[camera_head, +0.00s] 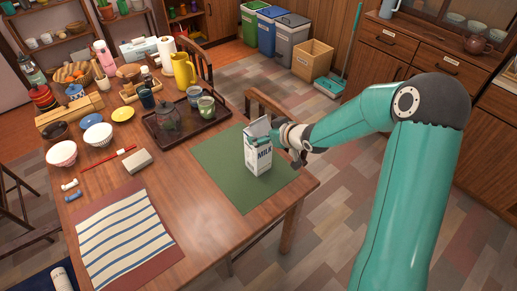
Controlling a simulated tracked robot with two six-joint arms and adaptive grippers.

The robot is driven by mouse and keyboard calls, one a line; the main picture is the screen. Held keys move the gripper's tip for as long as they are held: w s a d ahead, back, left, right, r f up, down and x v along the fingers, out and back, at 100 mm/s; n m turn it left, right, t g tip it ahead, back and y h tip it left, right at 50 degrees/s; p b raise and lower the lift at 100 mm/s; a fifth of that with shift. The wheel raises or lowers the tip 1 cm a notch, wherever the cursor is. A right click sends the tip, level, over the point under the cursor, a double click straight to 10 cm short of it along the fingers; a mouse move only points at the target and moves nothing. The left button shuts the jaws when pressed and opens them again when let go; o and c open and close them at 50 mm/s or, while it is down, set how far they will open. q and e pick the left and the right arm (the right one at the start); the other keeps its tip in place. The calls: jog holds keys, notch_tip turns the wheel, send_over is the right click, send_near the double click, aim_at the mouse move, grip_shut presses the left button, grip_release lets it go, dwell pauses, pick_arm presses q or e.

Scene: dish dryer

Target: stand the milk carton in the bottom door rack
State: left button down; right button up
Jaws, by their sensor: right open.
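The white milk carton (258,158) with dark lettering stands upright on the green mat (225,185) near the table's right end. Its gabled top is up. My right gripper (281,136) is at the carton's right side, close to its upper part. It is open. The fingers are small and partly hidden behind the carton, so I cannot tell whether they touch it. My left gripper is not in view. No door rack shows.
A dark tray (153,130) with a glass teapot (166,116) and cups lies behind the mat. A striped placemat (125,238) lies at the front left. Bowls (62,153) stand at the left. A wooden chair (262,104) stands beyond the carton.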

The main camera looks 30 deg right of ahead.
jog(key=shift+x, duration=1.95)
jog(key=shift+s+a+f, duration=0.1)
jog(key=shift+f, duration=0.05)
jog(key=c, duration=1.7)
jog(key=shift+c, duration=0.8)
jog(key=shift+r, duration=0.3)
